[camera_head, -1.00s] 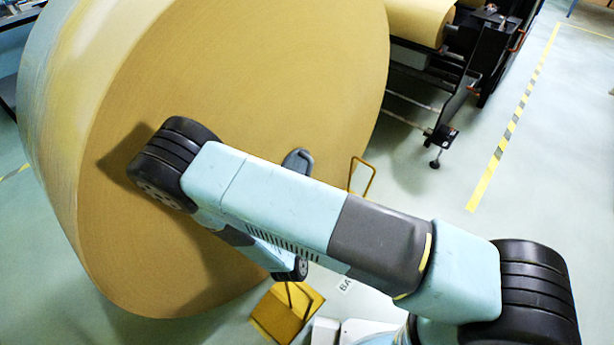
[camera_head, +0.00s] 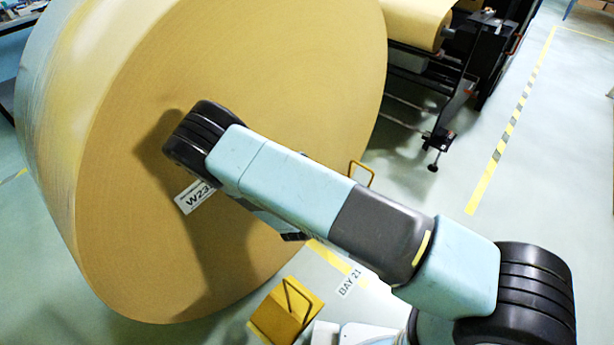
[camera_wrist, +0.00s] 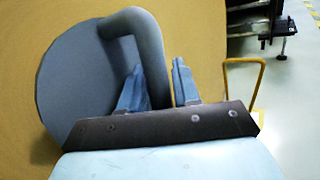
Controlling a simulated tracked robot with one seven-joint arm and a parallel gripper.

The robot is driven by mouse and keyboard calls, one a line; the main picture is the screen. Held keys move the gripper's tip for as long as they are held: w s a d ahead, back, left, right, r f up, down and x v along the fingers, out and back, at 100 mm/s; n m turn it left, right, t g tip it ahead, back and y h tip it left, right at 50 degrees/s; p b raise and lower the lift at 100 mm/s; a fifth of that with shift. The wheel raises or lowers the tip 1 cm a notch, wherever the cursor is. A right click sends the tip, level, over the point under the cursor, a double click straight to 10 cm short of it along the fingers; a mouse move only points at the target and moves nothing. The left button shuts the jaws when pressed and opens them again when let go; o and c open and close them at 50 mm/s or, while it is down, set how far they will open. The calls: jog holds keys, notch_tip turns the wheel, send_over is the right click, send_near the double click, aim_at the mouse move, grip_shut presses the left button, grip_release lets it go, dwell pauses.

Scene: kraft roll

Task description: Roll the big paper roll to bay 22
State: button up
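The big paper roll (camera_head: 290,85) is a huge brown kraft roll filling the left of the head view, its flat end facing me, with a white label W23 (camera_head: 195,196). In the wrist view a round blue-grey plug (camera_wrist: 75,85) with a bent grey handle (camera_wrist: 140,22) sits against the roll's end. My gripper (camera_wrist: 156,65) has one finger on each side of the handle's near bar; I cannot tell whether they press on it. My arm hides the gripper and plug in the head view. A floor label BAY 21 (camera_head: 350,283) lies beside the roll; no bay 22 label is visible.
A yellow wedge-shaped block with a handle (camera_head: 287,312) stands on the floor near the roll. A black machine frame (camera_head: 455,105) carrying a smaller paper roll (camera_head: 410,20) is behind right. Striped floor tape (camera_head: 510,125) runs along the clear right side.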

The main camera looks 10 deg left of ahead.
jog(key=shift+w, duration=0.2)
grip_shut()
jog(key=shift+s, duration=0.1)
dwell(1.3)
